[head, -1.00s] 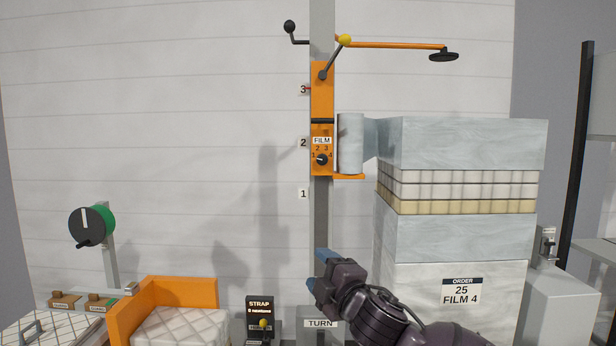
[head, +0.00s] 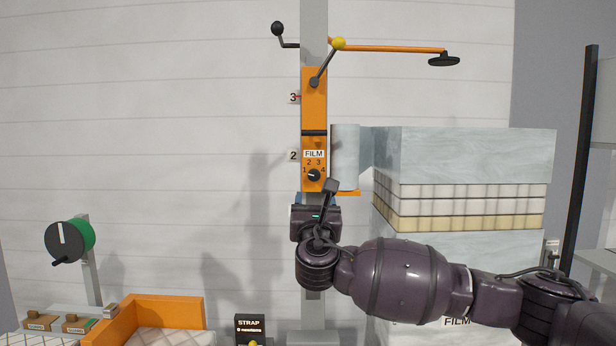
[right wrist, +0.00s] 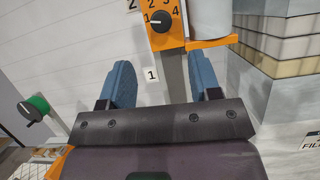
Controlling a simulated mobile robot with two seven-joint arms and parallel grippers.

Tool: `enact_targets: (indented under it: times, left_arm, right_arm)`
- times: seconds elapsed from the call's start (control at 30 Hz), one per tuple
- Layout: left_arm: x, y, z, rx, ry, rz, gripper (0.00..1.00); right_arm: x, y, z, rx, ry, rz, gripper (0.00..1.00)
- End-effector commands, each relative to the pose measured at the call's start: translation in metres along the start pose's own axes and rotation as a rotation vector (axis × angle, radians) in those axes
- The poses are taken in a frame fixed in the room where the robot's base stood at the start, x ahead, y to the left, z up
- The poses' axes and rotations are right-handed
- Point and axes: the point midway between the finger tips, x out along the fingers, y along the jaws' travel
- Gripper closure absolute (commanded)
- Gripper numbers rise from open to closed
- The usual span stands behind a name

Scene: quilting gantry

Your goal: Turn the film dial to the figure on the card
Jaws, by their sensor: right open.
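The film dial (head: 314,175) is a black knob with a white mark on the orange carriage (head: 314,105), with figures 1 to 4 around it. In the right wrist view the dial (right wrist: 160,21) has its white mark pointing left, towards the 1. The order card (head: 457,321) is mostly hidden behind my right arm; only "FILM" shows. My right gripper (head: 316,199) is just below the dial, seen from behind. In the right wrist view its blue fingers (right wrist: 164,75) are spread wide and empty, with the dial beyond them. My left gripper is not in view.
A film roll (head: 345,155) hangs right of the dial above an orange ledge. The wrapped stack (head: 480,155) stands close on the right. A yellow-knobbed lever (head: 338,44) is above. Open wall lies left of the mast.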

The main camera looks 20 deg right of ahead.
Motion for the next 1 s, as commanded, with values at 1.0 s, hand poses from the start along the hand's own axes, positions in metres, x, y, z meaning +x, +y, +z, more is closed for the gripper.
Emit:
enact_targets:
  times: [1.0]
  left_arm:
    - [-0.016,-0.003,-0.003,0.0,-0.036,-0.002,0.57]
  right_arm:
    - [0.104,0.0,0.0,-0.052,0.003,-0.003,0.43]
